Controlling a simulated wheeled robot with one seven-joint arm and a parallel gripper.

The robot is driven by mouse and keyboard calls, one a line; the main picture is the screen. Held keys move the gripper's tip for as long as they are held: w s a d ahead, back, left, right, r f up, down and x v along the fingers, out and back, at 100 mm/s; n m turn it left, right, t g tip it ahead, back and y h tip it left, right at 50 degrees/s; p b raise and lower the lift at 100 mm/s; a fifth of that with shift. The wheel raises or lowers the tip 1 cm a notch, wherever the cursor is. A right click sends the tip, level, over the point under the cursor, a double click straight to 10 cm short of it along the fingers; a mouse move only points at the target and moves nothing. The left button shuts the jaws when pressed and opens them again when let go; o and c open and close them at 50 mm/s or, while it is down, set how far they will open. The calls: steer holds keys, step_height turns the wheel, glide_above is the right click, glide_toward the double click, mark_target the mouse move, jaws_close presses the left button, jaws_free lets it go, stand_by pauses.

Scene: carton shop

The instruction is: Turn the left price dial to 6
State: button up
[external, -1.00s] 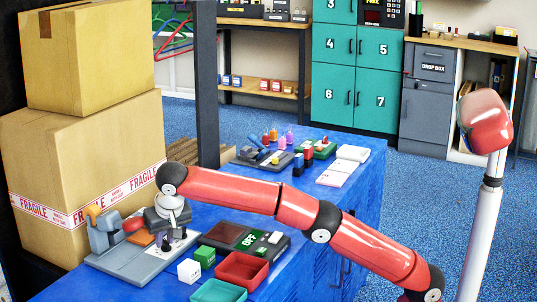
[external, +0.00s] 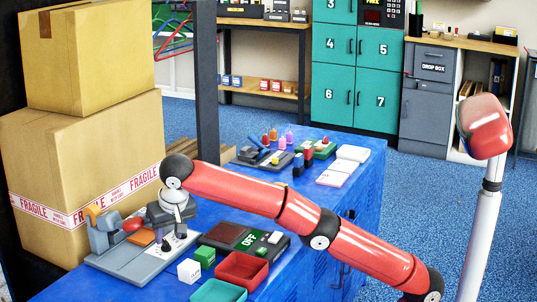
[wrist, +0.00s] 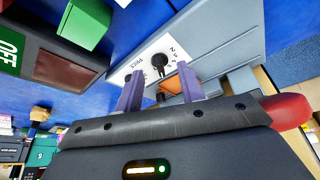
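The grey price device (external: 140,262) lies on the blue bench top, with a white label plate on its near right part. A black dial knob (external: 166,245) shows on the plate below my gripper (external: 180,228). In the wrist view a round black dial (wrist: 159,60) sits on the white plate, printed PRICE and with digits around it. My gripper (wrist: 160,92) has its two purple fingers apart, with nothing between the tips. The dial lies just beyond the tips, apart from them. I cannot tell whether it is the left one, and its exact setting is too small to read.
An orange block (external: 144,238) and a red dome (external: 133,224) sit on the device. Right of it are a white cube (external: 189,271), a green cube (external: 205,256), a panel reading OFF (external: 248,238), and red (external: 243,268) and teal (external: 218,291) trays. Stacked cartons (external: 85,150) stand behind.

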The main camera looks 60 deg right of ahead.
steer(key=s+a+b, duration=0.1)
steer(key=s, duration=0.2)
steer(key=s+a+b, duration=0.1)
steer(key=s+a, duration=0.1)
steer(key=s, duration=0.1)
steer(key=s+a+b, duration=0.1)
steer(key=s, duration=0.2)
steer(key=shift+a, duration=0.4)
